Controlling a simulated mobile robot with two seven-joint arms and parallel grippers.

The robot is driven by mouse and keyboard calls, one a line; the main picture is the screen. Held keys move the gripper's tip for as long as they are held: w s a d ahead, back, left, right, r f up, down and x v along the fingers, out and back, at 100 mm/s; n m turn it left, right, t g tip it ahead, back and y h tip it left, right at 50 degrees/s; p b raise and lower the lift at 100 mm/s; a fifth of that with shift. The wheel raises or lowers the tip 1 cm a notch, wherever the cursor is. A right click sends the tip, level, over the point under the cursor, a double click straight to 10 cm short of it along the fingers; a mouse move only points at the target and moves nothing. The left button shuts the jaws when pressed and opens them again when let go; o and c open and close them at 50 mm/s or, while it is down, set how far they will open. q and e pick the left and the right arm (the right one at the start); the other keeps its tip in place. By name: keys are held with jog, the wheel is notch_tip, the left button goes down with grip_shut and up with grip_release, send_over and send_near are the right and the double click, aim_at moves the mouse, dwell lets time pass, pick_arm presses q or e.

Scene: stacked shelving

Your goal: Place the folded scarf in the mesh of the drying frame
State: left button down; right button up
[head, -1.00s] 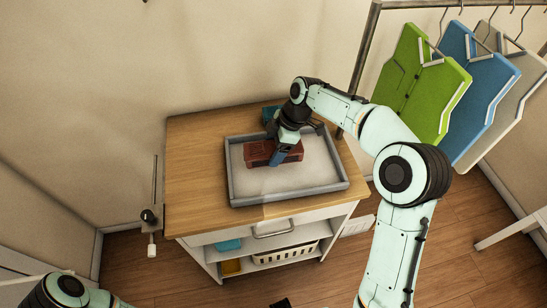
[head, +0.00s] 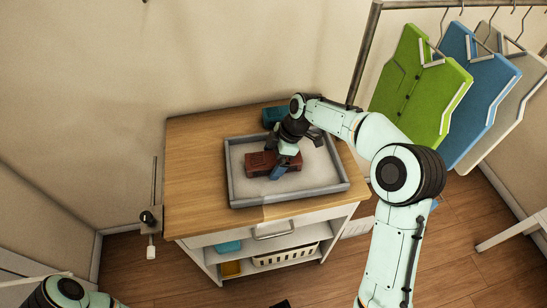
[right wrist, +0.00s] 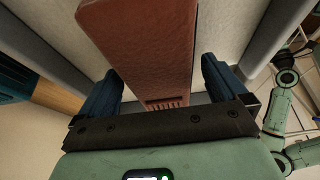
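The folded scarf (head: 262,162) is a reddish-brown slab with a fringed end. It appears to lie on the pale mesh of the drying frame, whose grey rim (head: 232,185) is raised all round. My right gripper (head: 281,171) reaches down into the frame at the scarf. In the right wrist view its blue fingers (right wrist: 158,72) stand on either side of the scarf (right wrist: 145,40), with a gap visible on the right side, so they look open. Only part of my left arm shows at the bottom left; a dark bit at the bottom edge may be its gripper.
The frame rests on a wooden-topped cabinet (head: 190,150). A teal item (head: 273,115) stands behind the frame. Shelves below hold a white basket (head: 285,255) and small boxes. A rail with green (head: 420,90) and blue garments hangs at the right.

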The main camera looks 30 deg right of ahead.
jog(key=shift+r, duration=0.3)
jog(key=p+v, duration=0.1)
jog(key=v, duration=1)
jog(key=shift+r, duration=0.3)
jog(key=shift+s+d, duration=0.1)
jog(key=shift+d, duration=0.05)
